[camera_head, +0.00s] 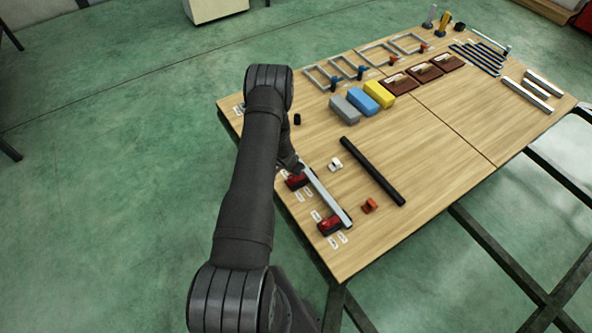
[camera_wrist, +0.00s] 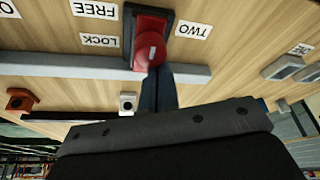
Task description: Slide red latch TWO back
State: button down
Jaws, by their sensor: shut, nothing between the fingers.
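The red latch TWO (camera_wrist: 151,48) sits in a dark base beside the label TWO (camera_wrist: 193,30), with the labels LOCK (camera_wrist: 100,41) and FREE (camera_wrist: 95,9) on its other side. In the head view it is the farther of two red latches (camera_head: 297,181), at the table's left edge. My gripper (camera_wrist: 154,88) is shut and empty, its fingertips right at the latch's red handle. I cannot tell whether they touch it. In the head view my arm hides most of the gripper.
A silver rail (camera_head: 325,192) runs beside the latches. The second red latch (camera_head: 330,224) is at its near end. A white clip (camera_head: 335,163), an orange clip (camera_head: 369,205) and a black bar (camera_head: 372,171) lie to the right.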

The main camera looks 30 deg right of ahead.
jog(key=shift+f, duration=0.1)
dwell(0.3)
jog(key=shift+w+d, duration=0.35)
jog(key=shift+d, duration=0.4)
jog(key=shift+w+d+r, duration=0.1)
jog(key=shift+w+d, duration=0.2)
jog(key=shift+d, duration=0.25)
jog(key=shift+w+d+r, duration=0.1)
jog(key=shift+w+d, duration=0.2)
jog(key=shift+d, duration=0.25)
jog(key=v, duration=1)
jog(key=shift+f, duration=0.15)
